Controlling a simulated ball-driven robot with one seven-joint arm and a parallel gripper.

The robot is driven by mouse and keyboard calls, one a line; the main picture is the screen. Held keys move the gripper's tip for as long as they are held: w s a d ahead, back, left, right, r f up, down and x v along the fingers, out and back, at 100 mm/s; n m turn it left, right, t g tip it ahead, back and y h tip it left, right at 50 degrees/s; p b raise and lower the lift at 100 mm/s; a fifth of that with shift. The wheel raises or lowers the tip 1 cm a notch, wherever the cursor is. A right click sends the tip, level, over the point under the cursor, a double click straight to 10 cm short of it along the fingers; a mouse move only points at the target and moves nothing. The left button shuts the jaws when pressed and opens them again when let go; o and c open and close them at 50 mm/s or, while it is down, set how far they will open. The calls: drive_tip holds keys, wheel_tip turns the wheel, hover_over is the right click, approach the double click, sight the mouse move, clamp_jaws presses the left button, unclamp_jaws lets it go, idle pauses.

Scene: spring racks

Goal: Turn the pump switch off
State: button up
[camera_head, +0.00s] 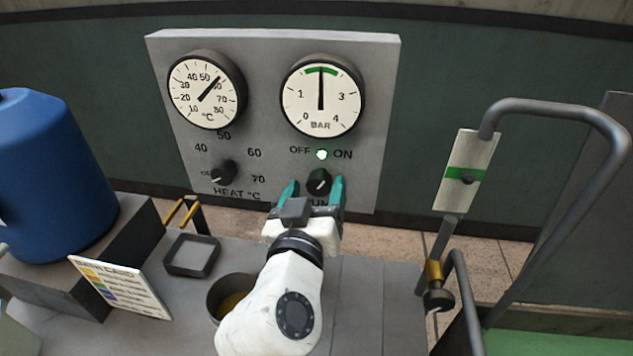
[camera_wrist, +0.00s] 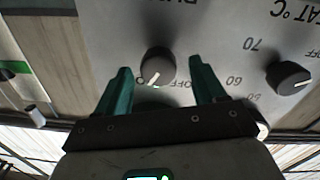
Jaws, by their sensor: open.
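The pump switch (camera_head: 319,182) is a round black knob with a white pointer mark on the grey panel (camera_head: 270,100), under OFF and ON labels. Its mark slants toward the ON side. A lamp (camera_head: 321,154) between the labels glows whitish green. My gripper (camera_head: 314,188) is open, with its teal fingers on either side of the knob. In the wrist view, where the panel is upside down, the knob (camera_wrist: 158,67) shows between the open fingers, with visible gaps on both sides. Part of the PUMP label is hidden behind the gripper.
The heat knob (camera_head: 222,172) is left of the pump switch. A temperature gauge (camera_head: 207,92) and a pressure gauge (camera_head: 322,97) are above. A bent grey pipe (camera_head: 575,112) stands at right. A blue tank (camera_head: 52,175), a card (camera_head: 118,287) and a cup (camera_head: 222,291) are at left.

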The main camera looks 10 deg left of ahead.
drive_tip(key=shift+w, duration=0.5)
drive_tip(key=c, duration=1.1)
